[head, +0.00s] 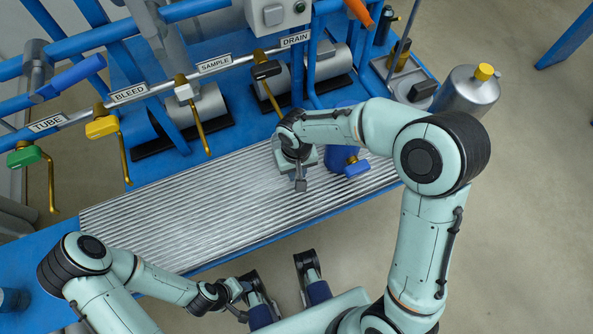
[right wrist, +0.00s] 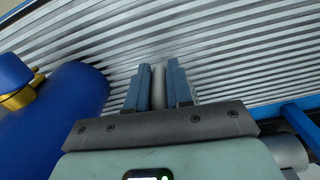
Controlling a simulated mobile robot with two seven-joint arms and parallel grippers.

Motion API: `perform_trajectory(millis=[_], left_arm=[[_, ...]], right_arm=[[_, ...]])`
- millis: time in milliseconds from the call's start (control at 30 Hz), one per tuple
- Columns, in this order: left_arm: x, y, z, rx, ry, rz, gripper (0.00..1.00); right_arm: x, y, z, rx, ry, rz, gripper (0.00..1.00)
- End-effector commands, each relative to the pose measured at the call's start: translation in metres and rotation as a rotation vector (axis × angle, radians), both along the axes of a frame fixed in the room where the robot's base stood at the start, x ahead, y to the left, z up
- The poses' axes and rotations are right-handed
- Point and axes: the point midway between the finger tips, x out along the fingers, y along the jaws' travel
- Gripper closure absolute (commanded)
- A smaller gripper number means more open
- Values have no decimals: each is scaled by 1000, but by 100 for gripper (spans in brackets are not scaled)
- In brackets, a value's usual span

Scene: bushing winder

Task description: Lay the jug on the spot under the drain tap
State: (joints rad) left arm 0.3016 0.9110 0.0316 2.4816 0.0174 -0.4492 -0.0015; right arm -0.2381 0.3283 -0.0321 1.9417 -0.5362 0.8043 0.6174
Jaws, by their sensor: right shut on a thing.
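The blue jug (head: 338,156), with a brass neck and blue cap, is on the ribbed tray, partly behind my right arm. In the right wrist view, its blue body (right wrist: 65,105) fills the left side, beside the fingers. My right gripper (head: 300,185) is over the tray, shut on a pale bar (right wrist: 158,88). Whether this bar is the jug's handle I cannot tell. The drain tap (head: 267,70) has a black handle and a brass spout pointing down, left of and behind the right gripper. My left gripper (head: 240,291) is low at the front edge; its jaw opening is unclear.
The ribbed tray (head: 180,220) is clear on its left and middle. Sample (head: 184,90), bleed (head: 101,127) and tube (head: 24,156) taps hang from the pipe, left of the drain tap. A silver canister with a yellow cap (head: 468,92) stands at the right.

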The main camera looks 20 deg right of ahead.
Motion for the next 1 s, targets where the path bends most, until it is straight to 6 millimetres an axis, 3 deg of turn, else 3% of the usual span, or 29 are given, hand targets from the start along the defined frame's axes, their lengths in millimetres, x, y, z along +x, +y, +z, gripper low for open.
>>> perform_trajectory(millis=[433,467,533,867,1000], left_arm=[[6,3,-5,8,-16,7,57],[7,3,-5,8,-18,8,57],[6,3,-5,8,-17,7,57],[5,2,-3,6,-15,7,57],[-1,0,3,-1,2,-1,57]], right_arm=[[0,0,-9,1,-1,-1,100],[0,0,-10,0,-1,-1,76],[0,0,-9,0,-1,-1,54],[0,0,-7,0,-1,-2,54],[1,0,8,1,-5,-2,54]])
